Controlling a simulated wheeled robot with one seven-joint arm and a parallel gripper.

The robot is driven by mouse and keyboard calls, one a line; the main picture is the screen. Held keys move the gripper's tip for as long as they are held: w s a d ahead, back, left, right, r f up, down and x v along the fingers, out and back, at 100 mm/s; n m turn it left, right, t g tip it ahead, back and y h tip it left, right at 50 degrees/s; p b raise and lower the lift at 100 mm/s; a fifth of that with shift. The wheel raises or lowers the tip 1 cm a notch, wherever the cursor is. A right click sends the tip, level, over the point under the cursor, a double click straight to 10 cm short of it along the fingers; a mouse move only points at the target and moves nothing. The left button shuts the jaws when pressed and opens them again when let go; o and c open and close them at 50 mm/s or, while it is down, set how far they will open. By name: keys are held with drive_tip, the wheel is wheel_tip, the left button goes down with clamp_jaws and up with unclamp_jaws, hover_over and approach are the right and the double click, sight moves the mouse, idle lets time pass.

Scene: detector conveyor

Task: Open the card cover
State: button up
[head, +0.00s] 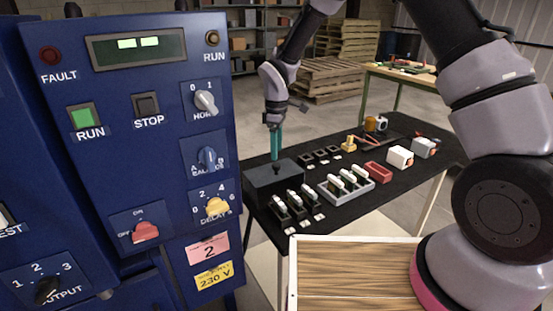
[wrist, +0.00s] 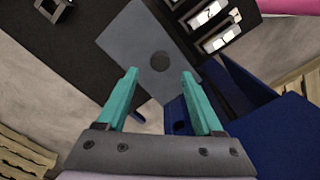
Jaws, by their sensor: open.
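The card cover looks like the dark grey lid of a box (head: 262,183) at the near left end of the black table; a round dark knob (head: 276,168) stands on it. In the wrist view the grey lid (wrist: 128,42) lies below my fingers, with the knob (wrist: 160,61) close to the line between the fingertips. My gripper (head: 276,155) has teal fingers pointing down just above the lid. It also shows in the wrist view (wrist: 159,74), open and empty, with the knob apart from both fingers. The inside of the box is hidden.
The black table (head: 335,212) holds several upright cards in slots (head: 298,204), a grey tray of cards (head: 345,186), a red tray (head: 378,172) and white boxes (head: 400,157). A blue control cabinet (head: 165,172) stands close on the left. A wooden top (head: 350,270) is in front.

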drive_tip(key=shift+r, duration=2.8)
drive_tip(key=s+d+r+m+t+y, duration=0.15)
drive_tip(key=d+r+m, duration=0.25)
drive_tip(key=d+r, duration=0.5)
drive_tip(key=s+d+r+m+t+h, duration=0.1)
drive_tip(key=s+d+r+m, duration=0.3)
drive_tip(key=d+r, duration=0.55)
drive_tip(key=s+d+r+m+t, duration=0.1)
drive_tip(key=s+d+r+m, duration=0.2)
drive_tip(key=s+m, duration=0.1)
drive_tip(key=s+d+r+m+t+y, duration=0.1)
drive_tip(key=s+d+r+m+t, duration=0.1)
drive_tip(key=s, duration=0.5)
drive_tip(key=s+d+r+m+t, duration=0.1)
drive_tip(key=s+d+r+m, duration=0.3)
drive_tip(key=s+d+m, duration=0.1)
drive_tip(key=shift+s+d+r+m+t, duration=0.2)
drive_tip(key=shift+s+d+m+t, duration=0.2)
drive_tip(key=shift+d+m, duration=0.1)
drive_tip(key=shift+a+y, duration=0.15)
drive_tip(key=shift+y, duration=0.2)
